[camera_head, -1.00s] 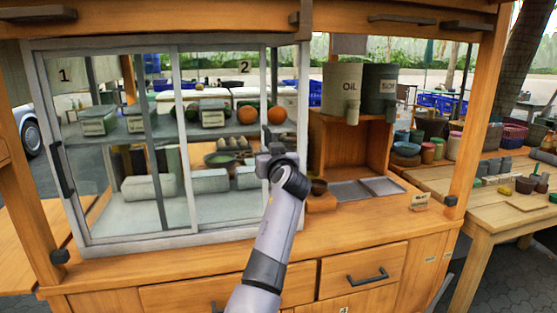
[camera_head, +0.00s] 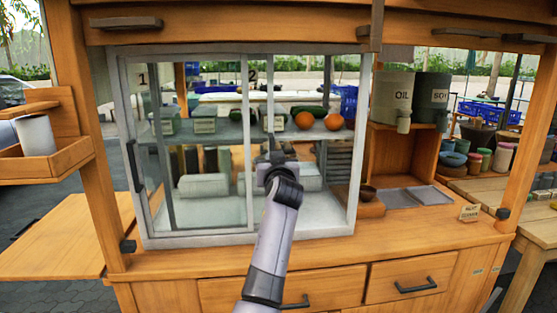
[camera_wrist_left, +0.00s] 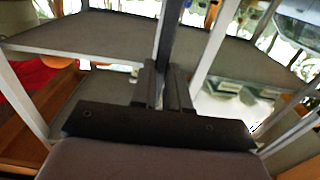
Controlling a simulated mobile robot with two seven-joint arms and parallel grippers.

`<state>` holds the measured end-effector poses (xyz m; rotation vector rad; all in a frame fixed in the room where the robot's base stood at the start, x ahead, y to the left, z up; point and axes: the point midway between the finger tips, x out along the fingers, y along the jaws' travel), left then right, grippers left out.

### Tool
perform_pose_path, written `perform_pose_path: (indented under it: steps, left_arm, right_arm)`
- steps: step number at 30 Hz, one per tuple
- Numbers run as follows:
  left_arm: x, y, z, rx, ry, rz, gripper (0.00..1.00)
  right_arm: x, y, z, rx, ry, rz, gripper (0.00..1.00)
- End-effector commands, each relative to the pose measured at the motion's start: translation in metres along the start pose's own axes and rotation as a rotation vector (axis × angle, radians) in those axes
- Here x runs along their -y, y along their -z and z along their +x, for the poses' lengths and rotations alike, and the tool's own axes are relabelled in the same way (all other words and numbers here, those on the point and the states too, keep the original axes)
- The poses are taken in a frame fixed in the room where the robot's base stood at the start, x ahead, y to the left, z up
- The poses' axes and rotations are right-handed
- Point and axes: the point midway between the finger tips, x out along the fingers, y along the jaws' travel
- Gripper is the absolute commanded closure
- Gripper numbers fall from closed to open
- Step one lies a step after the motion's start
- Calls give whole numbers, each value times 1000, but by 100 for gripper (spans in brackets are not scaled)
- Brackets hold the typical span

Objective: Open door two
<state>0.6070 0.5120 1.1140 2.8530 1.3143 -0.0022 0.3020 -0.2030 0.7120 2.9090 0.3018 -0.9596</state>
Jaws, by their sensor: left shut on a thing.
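A display case with two sliding glass doors stands on the wooden counter. Door one (camera_head: 198,210), marked 1, covers the left half and has a dark handle at its left edge. Door two, marked 2 (camera_head: 252,77), sits mostly behind door one, its right edge near the case's middle. The case's right part is open, showing oranges and a lower shelf. My left gripper (camera_head: 275,160) is at door two's right edge. In the left wrist view its fingers (camera_wrist_left: 166,88) are shut on a dark upright handle (camera_wrist_left: 171,40). My right gripper is out of view.
Oil and soy dispensers (camera_head: 397,97) stand right of the case, above metal trays. A wooden side shelf with a cup (camera_head: 36,134) is at the left.

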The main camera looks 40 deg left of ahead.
Motion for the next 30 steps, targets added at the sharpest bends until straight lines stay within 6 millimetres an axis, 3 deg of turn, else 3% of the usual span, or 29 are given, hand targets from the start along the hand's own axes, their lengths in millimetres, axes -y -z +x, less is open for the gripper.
perform_pose_path:
  steps: [12, 13, 15, 25, 30]
  left_arm:
    - [3, 4, 1, -10, 3, 0, 100]
    - [3, 4, 1, -10, 3, 0, 79]
    - [3, 4, 1, -9, 3, -1, 60]
    - [2, 1, -1, -4, 1, -1, 60]
    - [1, 0, -14, -3, 0, -1, 60]
  right_arm:
    - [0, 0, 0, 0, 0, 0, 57]
    - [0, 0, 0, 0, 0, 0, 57]
    - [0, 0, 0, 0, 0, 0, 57]
    - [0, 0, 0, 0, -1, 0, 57]
    - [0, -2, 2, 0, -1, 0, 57]
